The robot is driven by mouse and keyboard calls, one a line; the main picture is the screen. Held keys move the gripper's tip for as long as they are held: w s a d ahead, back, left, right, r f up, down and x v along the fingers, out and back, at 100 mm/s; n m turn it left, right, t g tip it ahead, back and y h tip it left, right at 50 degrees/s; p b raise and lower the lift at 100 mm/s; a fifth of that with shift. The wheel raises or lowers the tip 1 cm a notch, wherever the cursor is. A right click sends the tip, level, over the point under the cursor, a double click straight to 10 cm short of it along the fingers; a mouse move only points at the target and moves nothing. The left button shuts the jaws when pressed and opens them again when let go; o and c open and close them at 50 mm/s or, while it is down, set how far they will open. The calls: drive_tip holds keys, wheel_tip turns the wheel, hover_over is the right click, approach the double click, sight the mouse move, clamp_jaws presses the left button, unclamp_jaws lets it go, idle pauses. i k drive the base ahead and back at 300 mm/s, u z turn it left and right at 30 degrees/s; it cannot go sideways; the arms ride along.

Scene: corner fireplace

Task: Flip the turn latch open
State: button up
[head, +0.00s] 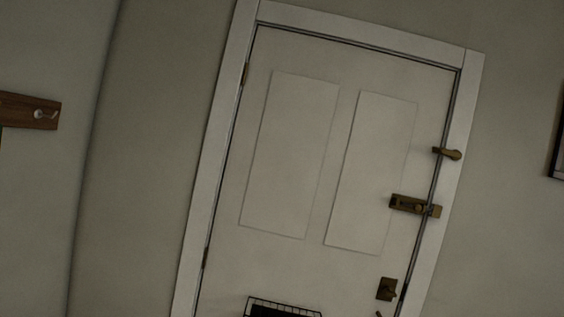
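A white panelled door (370,72) stands in a white frame and looks shut. The picture is tilted. A small brass turn latch (448,154) sits at the door's right edge, mounted on the frame; its arm points left across the gap onto the door. Below it is a brass bolt or chain fitting (412,205) that spans the door and frame. Lower on the door is a square brass plate with a thumb turn (386,289). My gripper is not in view, and nothing touches the latch.
A wooden rail with a metal hook (42,114) is on the wall at left. A dark wire basket (285,307) shows on the door at the bottom edge. A dark-framed item (558,150) is cut off at right. Hinges are on the door's left side.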

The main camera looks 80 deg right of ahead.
sight(443, 150)
drive_tip(key=z, duration=3.15)
drive_tip(key=k, duration=0.9)
drive_tip(key=i, duration=0.9)
drive_tip(key=u, duration=0.05)
